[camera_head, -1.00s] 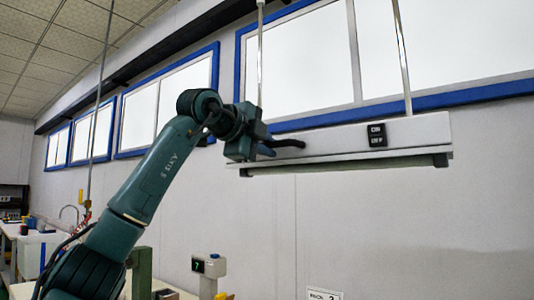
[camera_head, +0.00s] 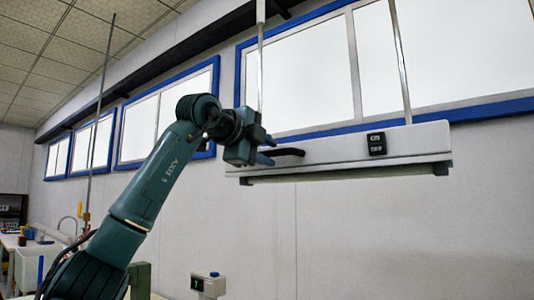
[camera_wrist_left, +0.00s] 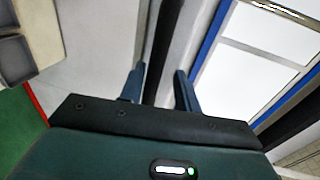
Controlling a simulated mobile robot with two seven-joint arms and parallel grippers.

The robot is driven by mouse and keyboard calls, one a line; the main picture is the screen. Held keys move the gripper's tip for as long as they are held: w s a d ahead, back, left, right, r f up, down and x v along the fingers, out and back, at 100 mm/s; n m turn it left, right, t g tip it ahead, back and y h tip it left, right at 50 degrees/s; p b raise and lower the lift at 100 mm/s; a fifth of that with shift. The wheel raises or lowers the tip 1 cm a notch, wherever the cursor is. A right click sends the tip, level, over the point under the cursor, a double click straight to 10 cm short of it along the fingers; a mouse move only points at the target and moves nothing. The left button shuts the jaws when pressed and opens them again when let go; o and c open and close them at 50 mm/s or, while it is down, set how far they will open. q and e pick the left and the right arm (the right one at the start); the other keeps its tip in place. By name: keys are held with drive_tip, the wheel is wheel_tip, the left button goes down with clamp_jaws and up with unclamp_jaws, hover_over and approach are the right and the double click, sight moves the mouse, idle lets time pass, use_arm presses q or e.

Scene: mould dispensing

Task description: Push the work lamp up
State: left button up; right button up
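The work lamp (camera_head: 330,150) is a long white housing with a tube beneath it, hung on two thin rods in front of the wall. It has a black handle (camera_head: 290,152) at its left end and a black on/off switch (camera_head: 376,143). My left gripper (camera_head: 268,149) is at the left end of the lamp, with its fingers apart at the handle. In the left wrist view the two fingers (camera_wrist_left: 159,82) stand apart, with a dark bar running between them. Whether they touch the handle I cannot tell. My right gripper is not in view.
Blue-framed windows (camera_head: 300,65) line the wall behind the lamp. A small box with a green display (camera_head: 208,285) stands low in the middle. The wall below the lamp is clear.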

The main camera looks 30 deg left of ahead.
use_arm(q)
drive_tip(key=shift+f, duration=0.15)
drive_tip(key=b+v, duration=0.3)
drive_tip(key=v, duration=1)
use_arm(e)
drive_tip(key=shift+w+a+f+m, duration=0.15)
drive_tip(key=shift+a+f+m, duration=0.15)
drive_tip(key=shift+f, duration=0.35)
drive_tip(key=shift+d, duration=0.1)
